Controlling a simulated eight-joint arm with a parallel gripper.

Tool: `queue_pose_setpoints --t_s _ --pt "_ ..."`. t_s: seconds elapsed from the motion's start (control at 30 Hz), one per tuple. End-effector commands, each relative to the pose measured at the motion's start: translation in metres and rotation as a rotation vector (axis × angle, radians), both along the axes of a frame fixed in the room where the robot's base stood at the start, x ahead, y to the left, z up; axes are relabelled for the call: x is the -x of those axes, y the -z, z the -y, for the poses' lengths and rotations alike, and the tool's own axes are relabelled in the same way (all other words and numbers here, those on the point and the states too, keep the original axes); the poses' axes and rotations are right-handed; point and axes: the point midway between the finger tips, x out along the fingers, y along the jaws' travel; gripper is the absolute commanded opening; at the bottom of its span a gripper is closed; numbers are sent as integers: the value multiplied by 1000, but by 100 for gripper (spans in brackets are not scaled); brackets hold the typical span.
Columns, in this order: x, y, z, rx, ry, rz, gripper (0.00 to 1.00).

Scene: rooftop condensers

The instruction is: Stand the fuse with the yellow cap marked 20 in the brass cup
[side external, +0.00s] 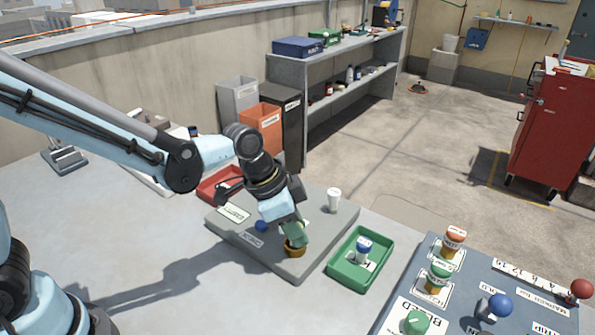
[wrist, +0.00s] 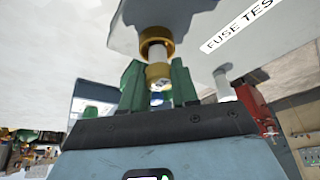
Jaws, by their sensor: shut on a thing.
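My gripper (wrist: 158,84) is shut on a fuse (wrist: 157,54) by its yellow cap (wrist: 158,71), with green fingers on both sides. The cap's marking is not readable. The brass cup (wrist: 155,34) is straight beyond the fuse in the wrist view, and the white body lines up with its mouth. The lower end appears to be at or inside the cup; how deep I cannot tell. In the side view my gripper (side external: 296,233) is right above the brass cup (side external: 294,251) on the grey plate (side external: 225,226), and its fingers mostly hide the fuse.
A white piece (side external: 334,199) stands on the plate at right. A blue knob (side external: 262,226) is just left of my gripper. A green tray (side external: 340,281) beside the plate holds a blue-capped fuse (side external: 364,246). A blue-grey panel (side external: 465,262) with several capped pieces is at right.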

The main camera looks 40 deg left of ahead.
Motion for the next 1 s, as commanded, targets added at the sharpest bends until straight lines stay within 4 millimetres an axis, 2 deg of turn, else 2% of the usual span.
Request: queue_pose_setpoints --t_s 0.43,0.47,0.63,0.67,1.0 --pt "0 7 0 0 0 0 0" --pt "0 7 0 0 0 0 31" --pt "0 6 0 0 0 0 57" --pt "0 6 0 0 0 0 59" --pt "1 4 -1 0 0 0 59"
